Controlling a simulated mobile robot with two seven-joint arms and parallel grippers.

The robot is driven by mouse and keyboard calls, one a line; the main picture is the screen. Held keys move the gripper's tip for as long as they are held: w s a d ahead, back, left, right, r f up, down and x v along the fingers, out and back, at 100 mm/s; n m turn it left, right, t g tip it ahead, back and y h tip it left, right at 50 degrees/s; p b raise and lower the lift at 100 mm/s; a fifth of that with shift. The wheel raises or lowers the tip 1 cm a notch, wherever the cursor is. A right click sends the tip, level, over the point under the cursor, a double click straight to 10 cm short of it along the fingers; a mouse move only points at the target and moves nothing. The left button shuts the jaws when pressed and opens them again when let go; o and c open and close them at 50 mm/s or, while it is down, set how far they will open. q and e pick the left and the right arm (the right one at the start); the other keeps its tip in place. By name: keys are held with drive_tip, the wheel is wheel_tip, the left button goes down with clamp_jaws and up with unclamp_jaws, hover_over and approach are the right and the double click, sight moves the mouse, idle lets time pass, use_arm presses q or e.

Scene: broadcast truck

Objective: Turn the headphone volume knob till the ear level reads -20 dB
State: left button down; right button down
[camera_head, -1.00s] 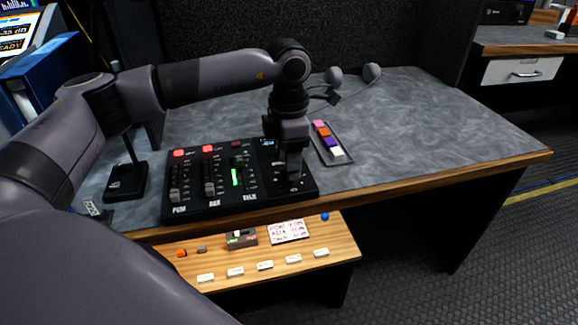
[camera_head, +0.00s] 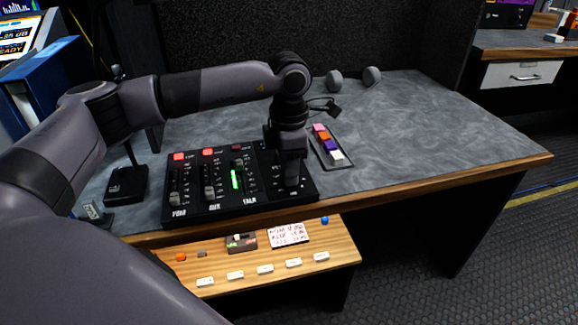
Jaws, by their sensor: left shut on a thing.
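A black mixer panel (camera_head: 213,205) with sliders lies near the front edge of the grey desk. My left gripper (camera_head: 291,184) points straight down at the panel's right end. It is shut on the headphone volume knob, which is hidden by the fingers. A blue-edged screen (camera_head: 14,52) at the upper left is cut by the frame; it shows a dB figure that looks like -35 and the word READY, but the digits are small and unsure. My right gripper is out of view.
A tray of coloured blocks (camera_head: 328,145) lies just right of my gripper. Grey headphones (camera_head: 372,76) lie at the back. A black stand (camera_head: 126,184) is left of the panel. A wooden shelf (camera_head: 340,252) with buttons juts out below. The desk's right side is clear.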

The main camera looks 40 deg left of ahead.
use_arm(q)
drive_tip(key=m, duration=0.3)
drive_tip(key=shift+m+p, duration=0.4)
drive_tip(key=shift+m, duration=0.6)
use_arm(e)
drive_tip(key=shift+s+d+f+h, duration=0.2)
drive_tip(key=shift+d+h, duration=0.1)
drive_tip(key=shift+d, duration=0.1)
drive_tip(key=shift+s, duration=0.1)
use_arm(q)
drive_tip(key=c, duration=0.9)
unclamp_jaws()
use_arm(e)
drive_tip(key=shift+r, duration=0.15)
use_arm(q)
drive_tip(key=shift+r, duration=0.1)
